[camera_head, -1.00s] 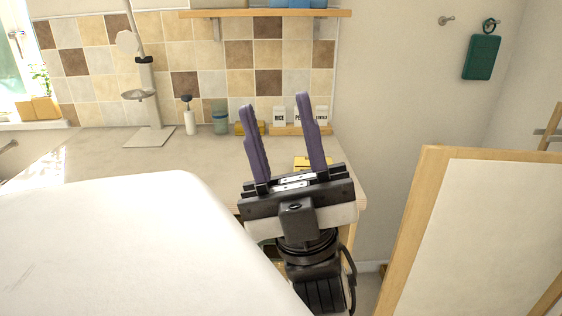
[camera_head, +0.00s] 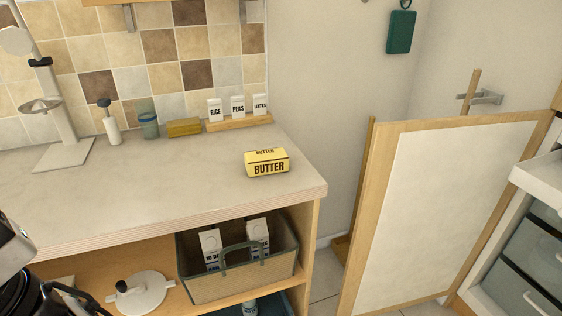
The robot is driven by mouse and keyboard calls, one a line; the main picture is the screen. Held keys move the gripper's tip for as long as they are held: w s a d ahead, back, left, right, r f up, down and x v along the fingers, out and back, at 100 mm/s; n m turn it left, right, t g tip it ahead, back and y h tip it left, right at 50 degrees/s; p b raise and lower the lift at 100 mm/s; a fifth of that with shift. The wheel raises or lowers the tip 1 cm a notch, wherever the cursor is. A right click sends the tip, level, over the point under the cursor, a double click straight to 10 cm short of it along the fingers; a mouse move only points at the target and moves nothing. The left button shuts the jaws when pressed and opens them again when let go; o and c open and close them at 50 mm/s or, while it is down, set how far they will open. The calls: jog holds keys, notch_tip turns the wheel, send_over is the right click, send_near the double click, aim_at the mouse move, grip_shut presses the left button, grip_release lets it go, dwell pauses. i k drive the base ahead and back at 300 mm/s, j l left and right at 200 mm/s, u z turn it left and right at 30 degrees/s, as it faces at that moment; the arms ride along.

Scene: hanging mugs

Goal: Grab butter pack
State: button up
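The yellow butter pack (camera_head: 268,168), with dark lettering on its front and top, lies on the light countertop (camera_head: 190,190) near the counter's right front corner. Nothing touches it. My gripper's fingers are outside the view. Only part of what looks like my arm shows at the lower left edge, well left of the butter and in front of the counter.
Small cartons marked rice, peas and lentils stand on a wooden holder (camera_head: 240,123) behind the butter. A yellow block (camera_head: 184,127) and jar (camera_head: 149,125) stand left. A basket (camera_head: 238,270) sits on the shelf below. A wood-framed panel (camera_head: 450,210) stands right. Counter around the butter is clear.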

aim_at(259, 163)
jog(key=u, duration=0.15)
jog(key=i+j, duration=0.1)
jog(key=j, duration=0.45)
jog(key=i+j, duration=0.1)
jog(key=j, duration=0.4)
jog(key=i+j, duration=0.2)
jog(key=i, duration=0.2)
jog(key=i+j, duration=0.2)
jog(key=i, duration=0.2)
jog(key=z, duration=0.05)
